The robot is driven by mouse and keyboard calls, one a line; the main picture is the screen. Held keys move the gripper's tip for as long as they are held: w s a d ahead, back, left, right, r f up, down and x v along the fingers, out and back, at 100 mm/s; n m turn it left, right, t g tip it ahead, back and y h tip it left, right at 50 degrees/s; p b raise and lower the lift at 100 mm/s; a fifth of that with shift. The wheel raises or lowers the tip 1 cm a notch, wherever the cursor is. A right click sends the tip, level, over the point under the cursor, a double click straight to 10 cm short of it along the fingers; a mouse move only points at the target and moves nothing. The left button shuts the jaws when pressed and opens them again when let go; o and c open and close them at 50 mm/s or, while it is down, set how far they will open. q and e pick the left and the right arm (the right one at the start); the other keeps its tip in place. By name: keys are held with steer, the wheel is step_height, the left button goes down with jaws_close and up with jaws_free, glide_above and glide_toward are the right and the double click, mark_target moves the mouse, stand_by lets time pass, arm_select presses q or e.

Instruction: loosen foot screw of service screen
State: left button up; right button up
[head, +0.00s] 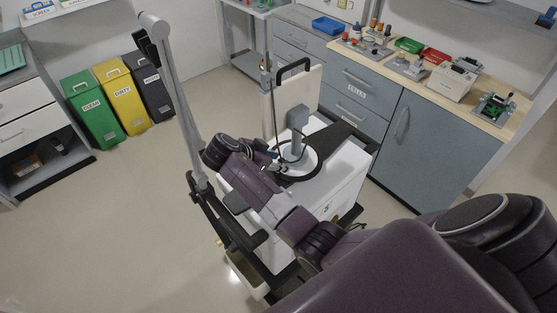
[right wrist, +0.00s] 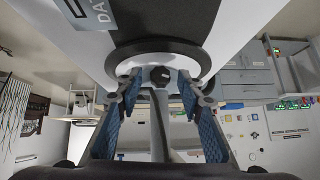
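The service screen (head: 303,88) is a pale panel with a black top handle, standing on a white cart (head: 338,180). A grey stand (head: 297,120) rises from a white round foot with a dark ring (head: 316,166). In the right wrist view a dark round knob, apparently the foot screw (right wrist: 161,75), sits near the dark ring (right wrist: 204,62). My right gripper (head: 277,164) is low beside the stand. In the right wrist view its blue-padded fingers (right wrist: 160,88) are apart, one on each side of the knob, with gaps visible. My left gripper is out of view.
A grey pole (head: 180,100) stands left of the cart. Green (head: 93,108), yellow (head: 121,97) and dark bins (head: 150,85) stand by the wall. A workbench (head: 480,110) with trays and devices runs along the right. The floor at left is clear.

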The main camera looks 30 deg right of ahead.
jaws_close()
steer(key=shift+w, duration=0.1)
steer(key=shift+w+f+n+g+b, duration=0.15)
steer(key=shift+n+g+b, duration=0.2)
steer(key=shift+g+b, duration=0.3)
steer(key=shift+w+f+n+g+b, duration=0.1)
steer(key=shift+n+g+b, duration=0.25)
steer(key=shift+g+b, duration=0.25)
steer(key=shift+r+g+h+b, duration=0.15)
steer(key=shift+g+h+b, duration=0.2)
steer(key=shift+h+b, duration=0.1)
steer(key=shift+r+y, duration=0.1)
steer(key=shift+y, duration=0.15)
steer(key=shift+o, duration=0.7)
jaws_free()
